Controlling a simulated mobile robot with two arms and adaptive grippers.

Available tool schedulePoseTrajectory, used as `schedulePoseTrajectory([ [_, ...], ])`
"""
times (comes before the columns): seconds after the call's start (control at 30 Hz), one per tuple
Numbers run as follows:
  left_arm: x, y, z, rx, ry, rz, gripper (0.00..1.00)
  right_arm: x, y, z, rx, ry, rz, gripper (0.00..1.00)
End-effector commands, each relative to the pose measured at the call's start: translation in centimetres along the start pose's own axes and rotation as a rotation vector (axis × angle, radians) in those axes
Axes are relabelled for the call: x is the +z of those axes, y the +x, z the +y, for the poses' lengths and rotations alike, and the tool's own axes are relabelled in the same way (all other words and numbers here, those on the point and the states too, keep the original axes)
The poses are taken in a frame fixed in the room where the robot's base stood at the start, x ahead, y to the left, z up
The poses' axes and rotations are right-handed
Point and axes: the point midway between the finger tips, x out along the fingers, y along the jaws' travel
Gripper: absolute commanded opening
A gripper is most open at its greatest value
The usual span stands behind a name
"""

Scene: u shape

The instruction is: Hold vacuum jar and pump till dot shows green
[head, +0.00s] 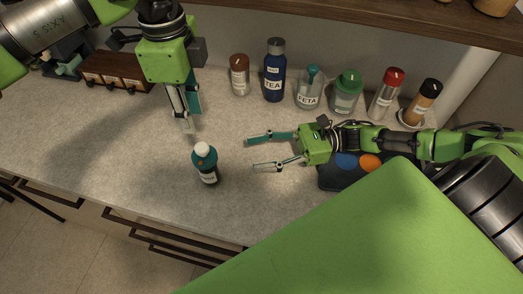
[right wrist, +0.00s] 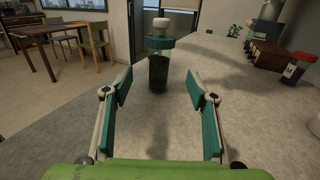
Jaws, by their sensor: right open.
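A dark jar with a pale label, teal lid and white knob (head: 207,168) stands upright on the counter, left of my right gripper. I take it for the vacuum jar; no green dot can be made out on it. In the right wrist view the jar (right wrist: 159,68) stands ahead, centred between the fingers and beyond their tips. My right gripper (head: 250,153) is open and empty, fingers pointing at the jar. My left gripper (head: 188,118) hangs pointing down behind the jar, apart from it; its fingers overlap in view, so its opening is unclear.
Along the wall stand a brown-lidded jar (head: 240,75), a blue TEA bottle (head: 274,72), a FETA glass jar (head: 309,93), a green-lidded jar (head: 345,95) and two shakers. A wooden drawer box (head: 115,72) sits back left. Counter around the jar is clear; its front edge is near.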

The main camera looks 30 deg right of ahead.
Motion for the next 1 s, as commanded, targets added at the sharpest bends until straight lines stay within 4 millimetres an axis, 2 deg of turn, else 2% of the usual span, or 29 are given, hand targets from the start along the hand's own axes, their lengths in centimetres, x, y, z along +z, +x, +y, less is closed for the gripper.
schedulePoseTrajectory([
  [0.17, 0.0, 0.0, 0.0, 0.000, 0.000, 0.000, 0.28, 0.0, 1.6, 0.0, 0.001, -0.014, 0.002, 0.53],
  [0.7, 0.0, 0.0, 0.0, 0.000, 0.000, 0.000, 0.28, 0.0, 11.6, 0.0, 0.002, -0.011, 0.001, 0.53],
  [0.83, 0.0, 0.0, 0.0, 0.000, 0.000, 0.000, 0.28, 0.0, 12.9, 0.0, 0.000, -0.011, 0.002, 0.53],
  [1.0, 0.0, 0.0, 0.0, 0.000, 0.000, 0.000, 0.28, -0.1, 13.7, 0.0, 0.001, -0.010, 0.003, 0.53],
])
